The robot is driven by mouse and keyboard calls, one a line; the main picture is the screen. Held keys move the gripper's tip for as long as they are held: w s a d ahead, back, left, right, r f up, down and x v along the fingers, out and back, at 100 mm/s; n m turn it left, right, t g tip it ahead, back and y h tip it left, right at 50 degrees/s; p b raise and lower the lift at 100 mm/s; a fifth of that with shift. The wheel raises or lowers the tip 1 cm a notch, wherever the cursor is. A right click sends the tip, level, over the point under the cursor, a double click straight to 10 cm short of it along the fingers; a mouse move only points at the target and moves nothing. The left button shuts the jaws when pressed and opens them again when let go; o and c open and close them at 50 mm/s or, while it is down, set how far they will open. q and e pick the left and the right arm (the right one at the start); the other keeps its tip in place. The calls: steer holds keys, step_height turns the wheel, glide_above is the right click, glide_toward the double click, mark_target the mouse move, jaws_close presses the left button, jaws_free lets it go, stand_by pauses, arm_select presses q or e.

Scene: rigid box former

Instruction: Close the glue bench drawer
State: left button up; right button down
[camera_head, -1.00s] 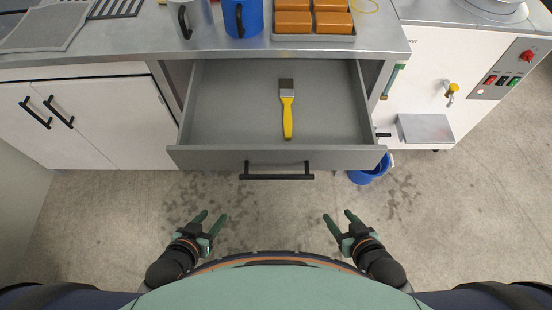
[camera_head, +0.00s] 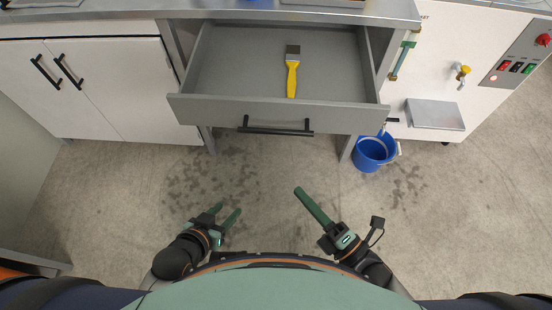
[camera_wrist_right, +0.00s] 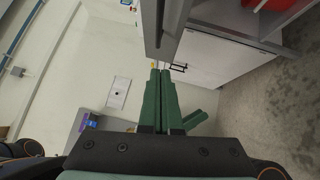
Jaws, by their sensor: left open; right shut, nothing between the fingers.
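The grey drawer (camera_head: 215,108) of the bench is pulled out, with a black bar handle (camera_head: 277,130) across its front. A yellow-handled brush (camera_head: 292,72) lies inside it. My left gripper (camera_head: 228,214) is open and empty over the floor, in front of the drawer and to its left. My right gripper (camera_head: 299,191) is shut and empty, pointing towards the drawer front but apart from it. In the right wrist view the shut green fingers (camera_wrist_right: 160,75) point at a grey panel edge that I cannot identify for certain.
A blue bucket (camera_head: 373,152) stands on the floor right of the drawer. White cabinet doors (camera_head: 90,90) are at the left. A white machine (camera_head: 445,60) with a grey ledge (camera_head: 434,113) and switches is at the right. The floor before the drawer is clear.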

steer(key=w+d+x, duration=0.1)
steer(key=x, duration=1.2)
steer(key=shift+w+d+r+n, duration=0.2)
steer(key=shift+d+r+n, duration=0.15)
steer(key=shift+d, duration=0.1)
